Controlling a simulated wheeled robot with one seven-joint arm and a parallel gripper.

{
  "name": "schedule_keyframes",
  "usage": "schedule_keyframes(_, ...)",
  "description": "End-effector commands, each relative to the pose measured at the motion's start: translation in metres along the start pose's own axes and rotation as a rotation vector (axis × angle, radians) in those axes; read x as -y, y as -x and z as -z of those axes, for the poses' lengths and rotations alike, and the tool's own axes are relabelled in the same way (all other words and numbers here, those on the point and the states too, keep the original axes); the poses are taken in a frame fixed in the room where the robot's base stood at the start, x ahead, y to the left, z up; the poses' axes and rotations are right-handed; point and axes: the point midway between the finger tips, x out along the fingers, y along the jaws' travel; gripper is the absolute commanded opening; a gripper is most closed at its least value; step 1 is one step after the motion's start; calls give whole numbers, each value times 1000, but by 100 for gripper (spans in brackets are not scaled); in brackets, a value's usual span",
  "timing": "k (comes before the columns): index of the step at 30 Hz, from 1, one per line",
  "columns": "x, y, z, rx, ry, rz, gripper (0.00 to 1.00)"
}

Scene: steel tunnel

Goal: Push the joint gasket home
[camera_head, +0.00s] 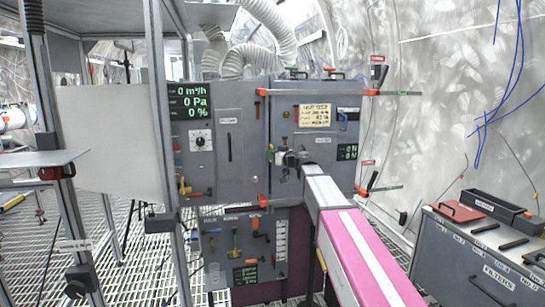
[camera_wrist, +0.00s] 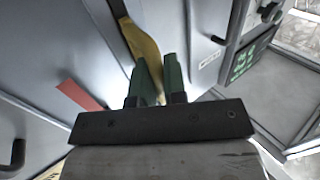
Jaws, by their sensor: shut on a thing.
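My gripper (camera_wrist: 158,68) has two green fingers close together at the strip's lower end. I cannot make out the strip in the head view, where my arm hides that area.
A green display (camera_wrist: 243,63) and a red tag (camera_wrist: 80,96) flank the strip. Orange-ended bars (camera_head: 330,92) cross the cabinet top. A metal post (camera_head: 160,130) stands left; a grey bench (camera_head: 470,255) with a red case (camera_head: 458,211) stands right.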

Motion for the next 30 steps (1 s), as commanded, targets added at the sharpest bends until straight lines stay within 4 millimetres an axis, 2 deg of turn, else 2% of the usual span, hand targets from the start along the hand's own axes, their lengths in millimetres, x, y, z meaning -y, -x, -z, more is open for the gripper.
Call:
schedule_keyframes(2,-3,-4,1,-2,0,-5,0)
schedule_keyframes(3,-3,-4,1,-2,0,-5,22)
schedule_keyframes(4,-3,-4,1,-2,0,-4,32)
schedule_keyframes(5,-3,-4,1,-2,0,-4,37)
schedule_keyframes(14,-2,-1,1,-1,0,-3,37)
schedule_keyframes(19,-2,9,0,-1,0,-4,37)
schedule_keyframes(23,-1,26,0,-1,0,-4,37)
schedule_keyframes(30,0,71,0,-1,0,-5,37)
